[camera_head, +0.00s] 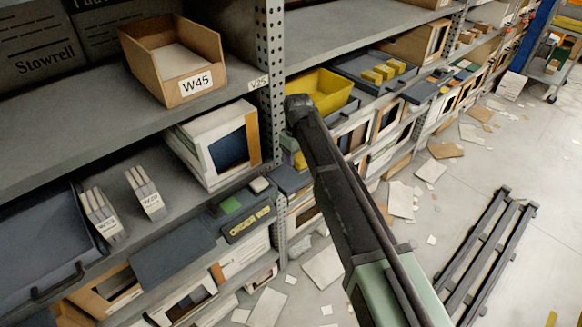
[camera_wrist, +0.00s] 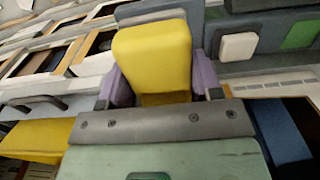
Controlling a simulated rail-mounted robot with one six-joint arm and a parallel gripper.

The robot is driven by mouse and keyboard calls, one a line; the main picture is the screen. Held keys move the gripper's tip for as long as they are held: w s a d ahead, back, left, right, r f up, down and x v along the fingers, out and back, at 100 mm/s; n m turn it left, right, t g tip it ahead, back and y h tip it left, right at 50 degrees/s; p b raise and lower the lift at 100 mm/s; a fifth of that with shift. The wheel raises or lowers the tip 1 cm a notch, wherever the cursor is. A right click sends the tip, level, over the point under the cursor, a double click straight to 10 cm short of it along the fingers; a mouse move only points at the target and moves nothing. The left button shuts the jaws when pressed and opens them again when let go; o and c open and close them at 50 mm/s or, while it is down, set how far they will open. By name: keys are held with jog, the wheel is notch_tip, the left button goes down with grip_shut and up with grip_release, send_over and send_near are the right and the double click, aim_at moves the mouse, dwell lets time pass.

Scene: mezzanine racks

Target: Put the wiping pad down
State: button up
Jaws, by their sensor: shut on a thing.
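The wiping pad appears to be the yellow block (camera_wrist: 153,55) in the wrist view. My gripper (camera_wrist: 163,85) is shut on it, with a purple-grey finger along each side. The pad's far end and underside are hidden. In the head view my arm covers most of the gripper, and a small yellow patch (camera_head: 299,159) beside the rack post may be the pad. I cannot tell whether the pad touches anything below it.
A dark tray marked ORDER (camera_head: 249,224) holds a green pad (camera_head: 230,205) and a pale block (camera_head: 260,185). A yellow bin (camera_head: 322,92) stands behind my arm. A perforated rack post (camera_head: 272,75) is close by. Cards (camera_head: 150,193) and a W45 box (camera_head: 170,60) occupy shelves at left.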

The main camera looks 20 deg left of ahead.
aim_at(291, 175)
jog(key=shift+w+a, duration=0.65)
jog(key=shift+a, duration=0.3)
notch_tip(291, 175, down, 3)
jog(key=b, duration=0.3)
notch_tip(291, 175, down, 4)
jog(key=b, duration=0.4)
jog(key=shift+f, duration=0.2)
jog(key=shift+w+a, duration=0.1)
jog(key=shift+a, duration=0.15)
jog(key=shift+r, duration=0.2)
jog(key=shift+f, duration=0.15)
jog(key=o, duration=1)
jog(key=shift+c, duration=0.2)
